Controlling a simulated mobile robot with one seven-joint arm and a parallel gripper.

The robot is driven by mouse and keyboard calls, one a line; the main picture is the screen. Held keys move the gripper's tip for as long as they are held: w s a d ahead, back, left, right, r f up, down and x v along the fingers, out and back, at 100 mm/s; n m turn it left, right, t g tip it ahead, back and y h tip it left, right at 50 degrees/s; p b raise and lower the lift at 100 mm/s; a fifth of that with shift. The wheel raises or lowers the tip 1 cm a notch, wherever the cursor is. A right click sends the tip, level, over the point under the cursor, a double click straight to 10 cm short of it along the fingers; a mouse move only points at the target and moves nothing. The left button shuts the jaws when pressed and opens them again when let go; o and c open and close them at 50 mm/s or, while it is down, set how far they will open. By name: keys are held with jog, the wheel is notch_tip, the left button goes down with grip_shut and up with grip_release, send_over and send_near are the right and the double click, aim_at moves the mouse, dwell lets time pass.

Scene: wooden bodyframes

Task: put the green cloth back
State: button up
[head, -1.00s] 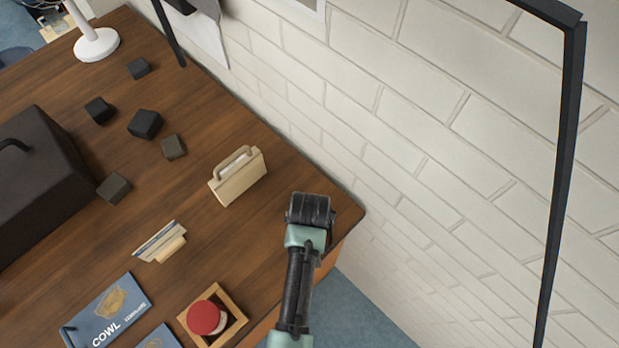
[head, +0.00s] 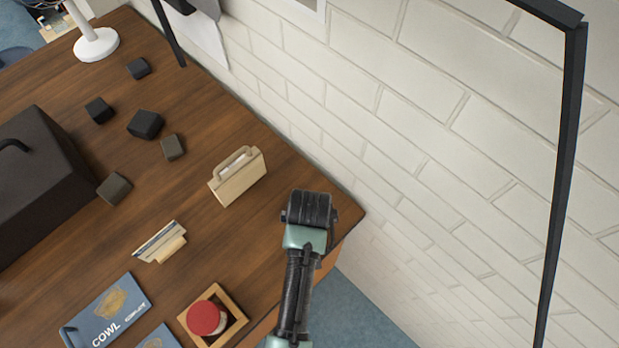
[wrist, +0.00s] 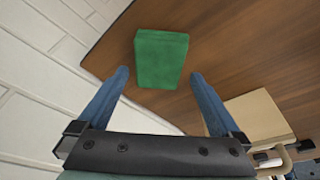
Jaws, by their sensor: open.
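The green cloth (wrist: 162,58) is a folded, block-like green piece on the brown wooden table. It shows only in the wrist view, at the upper middle; in the head view my arm hides it. My gripper (wrist: 160,76) is open, with its two blue fingers spread. One fingertip is to the left of the cloth's near part and the other to the right. The gap between the fingers is empty at their bases. I cannot tell how high the fingertips are above the table.
A beige handled holder (head: 238,178) stands close by; its side also shows in the wrist view (wrist: 258,117). A small card stand (head: 160,243), a red round item in a wooden frame (head: 205,317) and several dark cubes (head: 145,124) are on the table. A white brick wall (head: 420,150) borders it.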

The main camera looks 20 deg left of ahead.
jog(key=v, duration=0.9)
jog(key=shift+r, duration=0.15)
